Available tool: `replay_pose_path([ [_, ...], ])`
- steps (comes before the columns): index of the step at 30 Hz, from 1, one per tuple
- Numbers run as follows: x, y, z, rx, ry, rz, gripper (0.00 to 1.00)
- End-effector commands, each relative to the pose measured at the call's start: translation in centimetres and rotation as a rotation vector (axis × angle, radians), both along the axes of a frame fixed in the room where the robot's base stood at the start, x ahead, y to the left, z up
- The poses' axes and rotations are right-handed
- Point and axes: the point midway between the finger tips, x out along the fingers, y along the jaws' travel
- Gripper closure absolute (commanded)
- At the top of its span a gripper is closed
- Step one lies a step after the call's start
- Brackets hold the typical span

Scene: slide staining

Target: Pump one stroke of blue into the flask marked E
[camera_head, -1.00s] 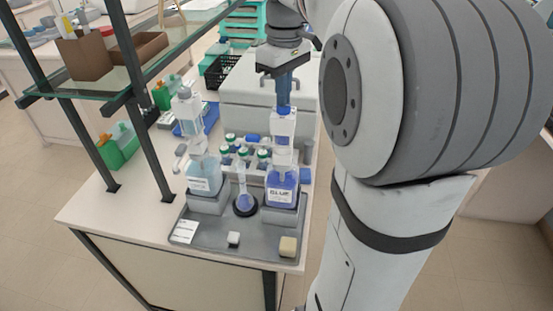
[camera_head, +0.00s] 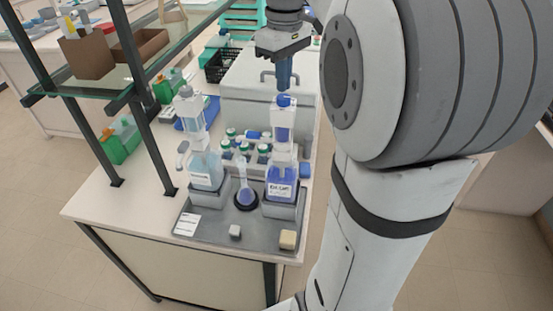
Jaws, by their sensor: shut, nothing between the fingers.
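The blue dispenser bottle (camera_head: 282,180) stands upright on a grey block at the right of the tray, its label too small to read surely. Its pump top (camera_head: 283,101) is a blue cap above a clear barrel. My gripper (camera_head: 284,86) is shut and empty, pointing down directly above this cap; I cannot tell whether they touch. A small long-necked flask (camera_head: 245,188) stands upright in a dark ring between the two bottles, with blue in its lower part. No letter on it is readable. A second dispenser bottle (camera_head: 206,168) with pale blue liquid stands at the left.
The grey tray (camera_head: 258,238) also carries a white card, a small white block (camera_head: 235,231) and a beige block (camera_head: 288,240). Several green-capped bottles stand behind. A white box (camera_head: 240,92) is at the back; a glass shelf (camera_head: 160,65) on dark posts is at the left.

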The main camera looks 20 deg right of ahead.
Motion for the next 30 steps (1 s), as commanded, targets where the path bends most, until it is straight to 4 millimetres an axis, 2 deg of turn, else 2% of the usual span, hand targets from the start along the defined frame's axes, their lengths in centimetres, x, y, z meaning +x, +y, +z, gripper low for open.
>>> replay_pose_path([
  [7,0.0,0.0,0.7,0.0,0.0,0.0,1.0],
  [20,0.0,0.0,4.9,0.0,0.0,0.0,1.0],
  [30,0.0,0.0,5.0,0.0,0.0,0.0,1.0],
])
